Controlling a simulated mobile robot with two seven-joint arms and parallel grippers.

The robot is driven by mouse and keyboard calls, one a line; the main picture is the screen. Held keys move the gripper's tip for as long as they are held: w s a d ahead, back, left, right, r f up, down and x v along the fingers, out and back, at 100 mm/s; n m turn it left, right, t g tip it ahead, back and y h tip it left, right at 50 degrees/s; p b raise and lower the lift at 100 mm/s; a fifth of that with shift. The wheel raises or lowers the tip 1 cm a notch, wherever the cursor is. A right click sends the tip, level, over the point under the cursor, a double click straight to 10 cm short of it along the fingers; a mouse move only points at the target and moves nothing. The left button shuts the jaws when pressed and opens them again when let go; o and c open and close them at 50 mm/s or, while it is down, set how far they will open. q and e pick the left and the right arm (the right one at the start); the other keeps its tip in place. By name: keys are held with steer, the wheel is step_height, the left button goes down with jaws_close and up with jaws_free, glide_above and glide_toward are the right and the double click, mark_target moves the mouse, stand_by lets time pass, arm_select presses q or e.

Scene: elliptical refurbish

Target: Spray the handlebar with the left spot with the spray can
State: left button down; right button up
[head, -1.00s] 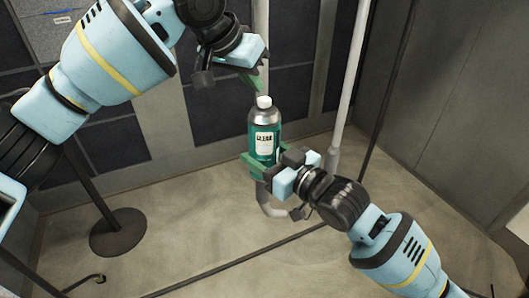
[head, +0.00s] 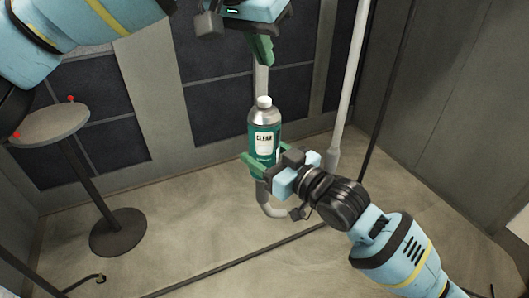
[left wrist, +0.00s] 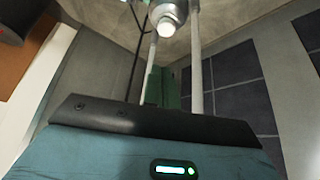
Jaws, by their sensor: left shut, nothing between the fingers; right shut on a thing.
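The spray can (head: 263,146) is teal with a silver shoulder, a white cap and a pale label, and it stands upright in the head view. My right gripper (head: 256,165) is shut on its lower part. My left gripper (head: 264,50) is shut and empty, a little above the can's cap and apart from it. In the left wrist view the can's white cap (left wrist: 168,26) shows beyond the green fingers (left wrist: 158,86). Two pale upright bars, a left one (head: 270,206) partly behind the can and a right one (head: 350,80), may be handlebars. I cannot make out a spot on either.
A round grey stand (head: 52,124) with small red marks at its rim is at the left, on a dark round base (head: 118,232). A dark panelled wall (head: 213,110) is behind. A thin dark bar (head: 235,262) crosses low over the open floor.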

mark_target(267, 97)
arm_select(q)
steer(key=shift+f, duration=2.2)
steer(key=shift+f, duration=1.1)
stand_by(0.5)
steer(key=shift+r, duration=2.6)
steer(key=v, duration=1.2)
